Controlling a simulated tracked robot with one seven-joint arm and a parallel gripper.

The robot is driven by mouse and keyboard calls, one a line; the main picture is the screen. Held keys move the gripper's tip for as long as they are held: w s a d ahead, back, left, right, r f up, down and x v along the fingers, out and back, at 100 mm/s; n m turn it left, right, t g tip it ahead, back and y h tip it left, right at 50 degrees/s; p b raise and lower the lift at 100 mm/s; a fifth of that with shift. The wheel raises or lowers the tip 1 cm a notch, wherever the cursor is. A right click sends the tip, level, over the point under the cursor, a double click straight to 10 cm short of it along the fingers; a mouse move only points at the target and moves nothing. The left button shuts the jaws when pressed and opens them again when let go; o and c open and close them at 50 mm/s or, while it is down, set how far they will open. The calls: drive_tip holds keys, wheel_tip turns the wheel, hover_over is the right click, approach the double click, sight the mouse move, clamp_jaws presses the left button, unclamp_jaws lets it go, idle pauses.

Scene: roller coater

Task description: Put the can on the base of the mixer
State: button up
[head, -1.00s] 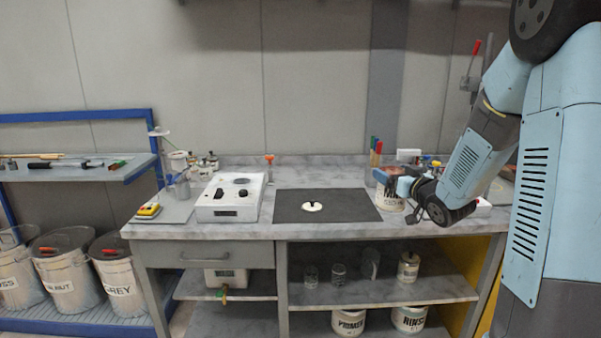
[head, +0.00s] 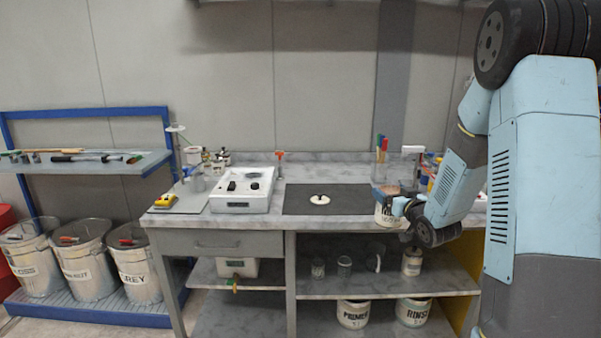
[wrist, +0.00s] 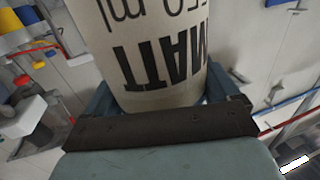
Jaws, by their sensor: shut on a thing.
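My gripper (head: 394,203) is shut on a pale can (head: 385,213) with dark lettering. It is upright at the right of the dark mat, and its lower end overlaps the bench's front edge in the head view. In the wrist view the can (wrist: 150,50) fills the upper middle, reading "MATT" upside down, between the jaws. The mixer (head: 177,150) appears to be the thin upright stand at the bench's left end.
A white hot-plate-like device (head: 243,206) stands right of the mixer. A dark mat (head: 345,203) with a small white disc (head: 320,199) lies mid-bench. Bottles and a metal cup (head: 197,183) stand near the mixer. Bins (head: 85,270) stand at left.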

drive_tip(key=a+f+m+h, duration=0.1)
drive_tip(key=a+f+h, duration=0.1)
drive_tip(key=f, duration=1)
drive_tip(key=a+f+m+h, duration=0.1)
drive_tip(key=f+m+h, duration=0.1)
drive_tip(key=f, duration=1)
drive_tip(key=shift+s+a+t+h, duration=0.25)
drive_tip(key=shift+a+t+h, duration=0.05)
drive_tip(key=shift+a, duration=0.1)
